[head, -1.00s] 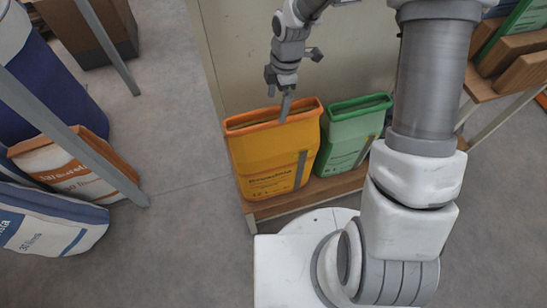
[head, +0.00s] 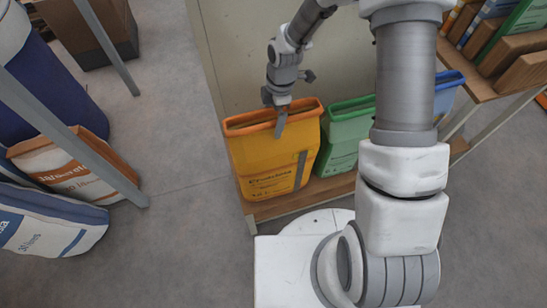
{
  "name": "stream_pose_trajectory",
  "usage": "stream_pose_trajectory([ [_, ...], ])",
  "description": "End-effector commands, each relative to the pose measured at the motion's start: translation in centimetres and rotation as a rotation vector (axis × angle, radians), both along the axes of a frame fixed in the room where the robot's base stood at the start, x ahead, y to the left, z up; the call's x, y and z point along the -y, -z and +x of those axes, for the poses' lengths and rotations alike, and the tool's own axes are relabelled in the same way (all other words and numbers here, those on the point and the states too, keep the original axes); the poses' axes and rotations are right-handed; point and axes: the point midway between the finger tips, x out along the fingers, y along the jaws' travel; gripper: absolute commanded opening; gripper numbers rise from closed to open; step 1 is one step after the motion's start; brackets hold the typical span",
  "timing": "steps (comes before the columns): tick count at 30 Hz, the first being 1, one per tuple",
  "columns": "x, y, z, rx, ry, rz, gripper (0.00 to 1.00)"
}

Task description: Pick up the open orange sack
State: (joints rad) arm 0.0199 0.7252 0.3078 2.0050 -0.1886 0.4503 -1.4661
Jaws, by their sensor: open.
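The open orange sack (head: 268,165) stands upright on a low wooden shelf, its mouth facing up. My gripper (head: 281,122) is at the front edge of the sack's mouth, right of the middle of the rim. It is open. One finger shows in front of the rim; the other finger is hidden, so I cannot tell whether the rim lies between the fingers. The sack's inside is mostly hidden from this angle.
A green sack (head: 344,138) stands just right of the orange one, with a blue sack (head: 450,90) further right, partly behind my arm. A wooden shelf (head: 330,188) carries them. Filled sacks (head: 50,222) lie at the left beyond grey posts (head: 75,140). Bare floor lies between.

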Motion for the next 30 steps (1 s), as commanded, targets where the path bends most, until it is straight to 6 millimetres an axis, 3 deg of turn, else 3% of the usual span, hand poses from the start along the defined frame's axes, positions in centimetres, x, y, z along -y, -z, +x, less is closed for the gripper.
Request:
stream_pose_trajectory([
  [18,0.01,0.46,0.01,0.000,0.000,0.000,1.00],
  [30,0.01,0.45,0.00,0.000,0.000,0.000,0.30],
])
